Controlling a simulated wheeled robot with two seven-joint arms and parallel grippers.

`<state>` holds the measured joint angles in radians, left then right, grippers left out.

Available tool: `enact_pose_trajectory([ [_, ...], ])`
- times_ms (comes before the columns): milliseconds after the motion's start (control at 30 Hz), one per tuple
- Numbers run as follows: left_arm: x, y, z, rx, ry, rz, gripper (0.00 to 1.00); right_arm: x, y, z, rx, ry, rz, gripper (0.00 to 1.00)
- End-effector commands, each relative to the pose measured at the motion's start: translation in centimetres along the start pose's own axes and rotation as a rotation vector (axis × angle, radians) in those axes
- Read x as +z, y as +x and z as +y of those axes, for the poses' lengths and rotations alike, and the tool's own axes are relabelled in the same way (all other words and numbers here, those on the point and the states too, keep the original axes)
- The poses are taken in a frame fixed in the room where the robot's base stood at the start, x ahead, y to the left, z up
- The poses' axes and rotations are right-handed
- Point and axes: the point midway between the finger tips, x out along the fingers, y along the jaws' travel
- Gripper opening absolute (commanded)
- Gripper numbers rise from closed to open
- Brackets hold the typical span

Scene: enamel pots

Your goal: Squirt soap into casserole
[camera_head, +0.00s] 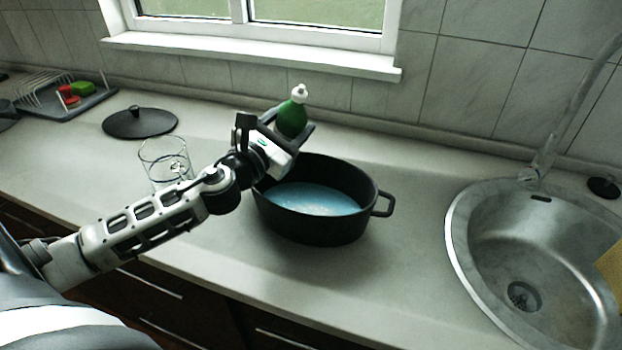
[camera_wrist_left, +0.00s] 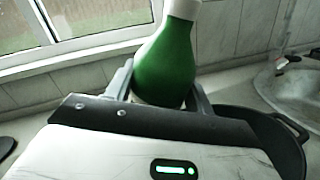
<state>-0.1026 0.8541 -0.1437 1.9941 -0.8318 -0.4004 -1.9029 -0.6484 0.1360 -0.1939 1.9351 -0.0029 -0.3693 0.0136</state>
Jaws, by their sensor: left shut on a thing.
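A green soap bottle (camera_head: 292,117) with a white cap is held upright by my left gripper (camera_head: 290,135), above the far left rim of the casserole. In the left wrist view the green bottle (camera_wrist_left: 166,62) stands between the two fingers of the left gripper (camera_wrist_left: 160,88), which are closed on its sides. The black casserole (camera_head: 318,222) sits on the counter with light blue liquid inside. Its rim also shows at the right of the left wrist view (camera_wrist_left: 290,140). My right gripper is in neither view.
A clear glass (camera_head: 163,160) stands left of the casserole, behind my left arm. A black lid (camera_head: 140,122) lies farther back. A dish rack (camera_head: 62,100) is at the far left. A round steel sink (camera_head: 462,225) with a tap is at the right. Counter between casserole and sink is clear.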

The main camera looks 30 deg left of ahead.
Motion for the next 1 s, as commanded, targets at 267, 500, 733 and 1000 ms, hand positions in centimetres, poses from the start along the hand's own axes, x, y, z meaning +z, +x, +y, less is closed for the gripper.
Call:
enact_pose_trajectory([
  [267, 1.1, -0.1, 0.5, 0.008, 0.133, -0.040, 0.22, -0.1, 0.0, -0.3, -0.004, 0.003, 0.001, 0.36],
  [500, 0.8, -0.1, 0.1, 0.009, 0.248, -0.073, 0.22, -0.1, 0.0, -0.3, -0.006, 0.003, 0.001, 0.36],
  [733, -0.2, -0.1, 0.1, 0.007, 0.362, -0.107, 0.22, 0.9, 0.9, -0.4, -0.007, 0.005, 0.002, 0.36],
  [1000, -0.8, -0.2, 0.6, 0.009, 0.476, -0.137, 0.22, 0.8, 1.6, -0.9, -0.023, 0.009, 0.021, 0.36],
])
